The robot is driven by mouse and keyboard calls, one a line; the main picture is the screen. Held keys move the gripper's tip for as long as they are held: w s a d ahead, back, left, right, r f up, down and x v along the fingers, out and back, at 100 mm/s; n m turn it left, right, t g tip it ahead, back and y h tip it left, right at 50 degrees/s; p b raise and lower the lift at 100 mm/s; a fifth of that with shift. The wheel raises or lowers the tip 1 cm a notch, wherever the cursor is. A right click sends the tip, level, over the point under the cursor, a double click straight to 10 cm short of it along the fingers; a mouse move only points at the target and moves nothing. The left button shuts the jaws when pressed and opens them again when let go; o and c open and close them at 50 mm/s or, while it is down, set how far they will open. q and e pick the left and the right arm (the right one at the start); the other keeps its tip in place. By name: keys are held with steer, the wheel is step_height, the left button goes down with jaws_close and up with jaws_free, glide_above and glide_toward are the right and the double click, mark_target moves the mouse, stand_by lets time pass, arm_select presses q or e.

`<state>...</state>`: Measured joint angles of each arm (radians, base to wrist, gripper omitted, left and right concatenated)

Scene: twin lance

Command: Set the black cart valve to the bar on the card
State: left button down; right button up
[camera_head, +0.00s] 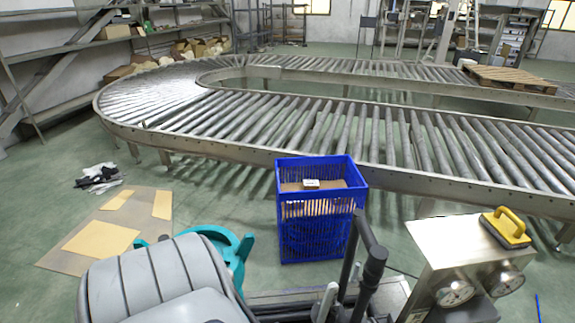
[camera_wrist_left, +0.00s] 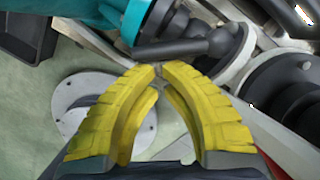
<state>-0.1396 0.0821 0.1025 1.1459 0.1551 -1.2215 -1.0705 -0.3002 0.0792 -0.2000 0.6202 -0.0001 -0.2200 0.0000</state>
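In the head view, a steel box (camera_head: 455,258) with two round dial gauges (camera_head: 457,292) stands at the lower right. A black upright handle-like part (camera_head: 372,262) stands left of it; I cannot tell whether this is the valve. I cannot make out the card or its bar. My left gripper (camera_wrist_left: 160,68) shows only in the left wrist view. Its two yellow ribbed fingers meet at the tips, with nothing visible between them. Black and teal rounded parts lie beyond the tips; I cannot tell what they belong to. My right gripper is in neither view.
A yellow-handled block (camera_head: 506,228) rests on the steel box. A blue crate (camera_head: 318,215) with a small white box (camera_head: 311,184) stands before the roller conveyor (camera_head: 300,128). A flat brown sheet (camera_head: 150,232) lies on the floor at left. Green floor between sheet and crate is largely clear.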

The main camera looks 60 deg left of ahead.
arm_select(q)
steer(key=shift+s+a+m, duration=0.15)
steer(key=shift+a+m, duration=0.15)
steer(key=shift+a, duration=0.1)
steer(key=shift+d, duration=0.1)
